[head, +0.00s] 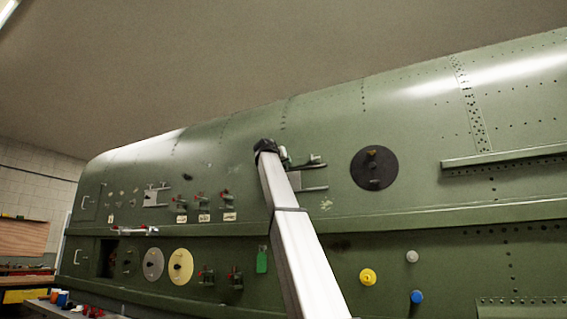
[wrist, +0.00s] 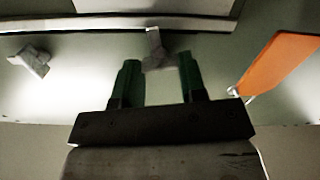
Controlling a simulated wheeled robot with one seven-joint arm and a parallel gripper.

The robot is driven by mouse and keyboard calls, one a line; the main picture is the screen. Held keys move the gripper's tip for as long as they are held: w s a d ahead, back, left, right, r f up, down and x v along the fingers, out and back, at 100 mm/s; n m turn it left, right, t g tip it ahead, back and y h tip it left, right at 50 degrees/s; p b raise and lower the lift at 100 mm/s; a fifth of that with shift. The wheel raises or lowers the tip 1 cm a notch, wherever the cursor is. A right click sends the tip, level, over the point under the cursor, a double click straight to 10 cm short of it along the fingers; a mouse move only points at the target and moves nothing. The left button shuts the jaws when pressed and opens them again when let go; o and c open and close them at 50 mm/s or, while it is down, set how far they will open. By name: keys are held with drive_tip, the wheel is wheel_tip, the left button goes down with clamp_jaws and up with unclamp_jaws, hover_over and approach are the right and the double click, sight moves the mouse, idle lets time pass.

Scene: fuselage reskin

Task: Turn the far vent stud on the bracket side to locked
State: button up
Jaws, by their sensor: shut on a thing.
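In the wrist view, my gripper (wrist: 160,68) has its two green fingers on either side of a small grey winged stud (wrist: 155,48) on the green skin. It is shut on this stud. A second grey stud (wrist: 31,60) of like shape stands apart at the left, sitting at a slant. In the head view, my arm rises to the fuselage and its end (head: 283,153) is beside a grey metal bracket (head: 313,188). The held stud is hidden there. I cannot read any locked mark on either stud.
An orange tag (wrist: 280,62) hangs close to the right of my fingers. A pale rail (wrist: 100,24) runs along the top of the wrist view. In the head view, a black round plate (head: 374,169) is right of the bracket, and several red-handled fittings (head: 203,202) are left.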

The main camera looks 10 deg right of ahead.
drive_tip(key=shift+f+m, duration=0.1)
drive_tip(key=shift+m, duration=1)
drive_tip(key=o, duration=0.9)
drive_tip(key=shift+s, duration=0.1)
